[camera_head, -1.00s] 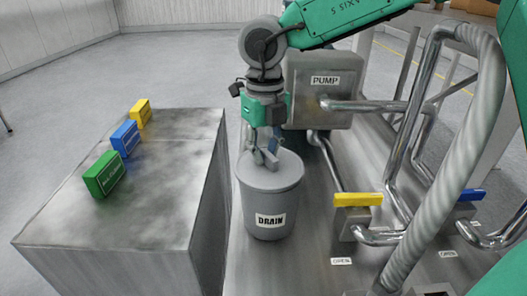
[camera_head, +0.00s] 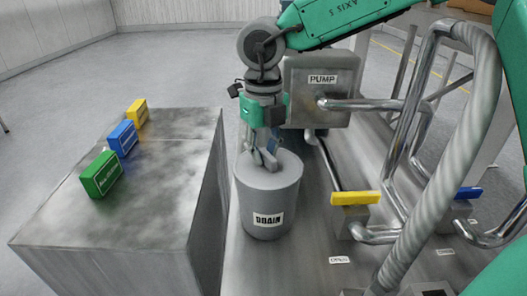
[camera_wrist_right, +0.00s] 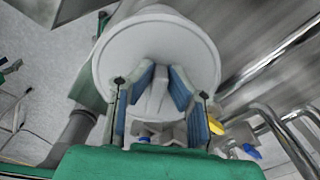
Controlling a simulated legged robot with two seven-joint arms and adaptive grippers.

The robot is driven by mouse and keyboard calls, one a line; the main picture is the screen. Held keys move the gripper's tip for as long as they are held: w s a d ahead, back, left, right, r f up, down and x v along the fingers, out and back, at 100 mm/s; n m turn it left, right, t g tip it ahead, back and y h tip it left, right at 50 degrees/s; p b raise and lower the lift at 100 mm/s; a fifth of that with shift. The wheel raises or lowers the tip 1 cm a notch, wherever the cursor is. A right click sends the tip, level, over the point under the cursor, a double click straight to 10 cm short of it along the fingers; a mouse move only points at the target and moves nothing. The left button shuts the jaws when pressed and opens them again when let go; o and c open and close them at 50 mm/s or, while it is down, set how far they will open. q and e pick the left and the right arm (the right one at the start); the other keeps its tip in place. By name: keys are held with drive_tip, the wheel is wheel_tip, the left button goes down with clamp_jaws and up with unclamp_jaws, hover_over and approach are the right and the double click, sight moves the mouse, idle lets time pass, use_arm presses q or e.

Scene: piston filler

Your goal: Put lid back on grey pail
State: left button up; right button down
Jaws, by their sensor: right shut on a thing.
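The grey pail (camera_head: 265,213), labelled DRAIN, stands upright on the metal surface. Its grey round lid (camera_head: 287,170) is at the pail's top, roughly level and centred, with no clear gap between them; I cannot tell if it is fully seated. My right gripper (camera_head: 264,156) reaches down from above and is shut on the lid's handle. In the right wrist view, the handle (camera_wrist_right: 157,92) lies between the blue-padded fingers, with the pale lid disc (camera_wrist_right: 150,45) behind it. My left gripper is not in view.
A metal block (camera_head: 160,195) on the left carries a green box (camera_head: 101,175), a blue box (camera_head: 123,138) and a yellow box (camera_head: 136,113). The PUMP box (camera_head: 318,92) stands close behind the gripper. Pipes and a yellow valve handle (camera_head: 355,198) are on the right.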

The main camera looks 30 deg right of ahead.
drive_tip(key=c, duration=1)
unclamp_jaws()
drive_tip(key=shift+r, duration=3.5)
clamp_jaws()
drive_tip(key=shift+f, duration=0.1)
